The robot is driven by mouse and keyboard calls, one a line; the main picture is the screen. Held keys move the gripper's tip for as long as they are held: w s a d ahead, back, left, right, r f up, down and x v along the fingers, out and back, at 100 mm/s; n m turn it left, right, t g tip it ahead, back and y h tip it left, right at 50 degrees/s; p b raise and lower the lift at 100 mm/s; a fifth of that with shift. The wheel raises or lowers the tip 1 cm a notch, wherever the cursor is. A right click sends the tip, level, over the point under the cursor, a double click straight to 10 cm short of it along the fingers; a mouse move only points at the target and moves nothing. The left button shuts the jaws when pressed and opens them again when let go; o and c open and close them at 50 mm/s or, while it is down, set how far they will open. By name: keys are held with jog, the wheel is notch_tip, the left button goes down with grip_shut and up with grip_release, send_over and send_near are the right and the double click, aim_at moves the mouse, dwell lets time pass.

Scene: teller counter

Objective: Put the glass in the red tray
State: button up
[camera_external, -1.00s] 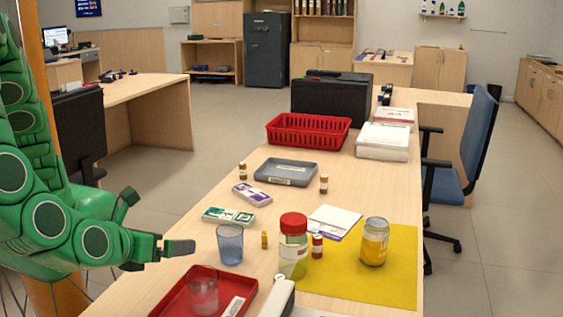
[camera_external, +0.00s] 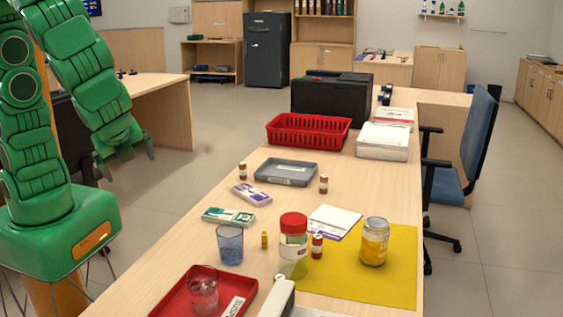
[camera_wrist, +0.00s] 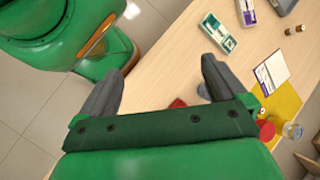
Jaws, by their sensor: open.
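A clear glass (camera_external: 203,292) stands upright inside the red tray (camera_external: 168,307) at the near edge of the counter. A second, bluish glass (camera_external: 230,246) stands on the bare wood just behind the tray. My gripper (camera_external: 127,165) is raised at the left, off the counter's side, well apart from both glasses. It is open and empty; its two spread fingers also show in the wrist view (camera_wrist: 160,68). There, only a red scrap of the tray (camera_wrist: 178,103) shows past my gripper.
A grey tray (camera_external: 286,172) and a red basket (camera_external: 308,131) are farther back. The counter's left edge is clear.

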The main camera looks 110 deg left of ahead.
jog(key=s+d+r+n+h, duration=0.1)
jog(key=s+r+n+h, duration=0.2)
jog(key=s, duration=0.3)
jog(key=s+d+r+n+t+h, duration=0.1)
jog(key=s+d+r+n+h, duration=0.1)
jog(key=s, duration=0.4)
jog(key=shift+s+d+r+n+h, duration=0.25)
jog(key=shift+r+n+h, duration=0.35)
jog(key=shift+n, duration=0.4)
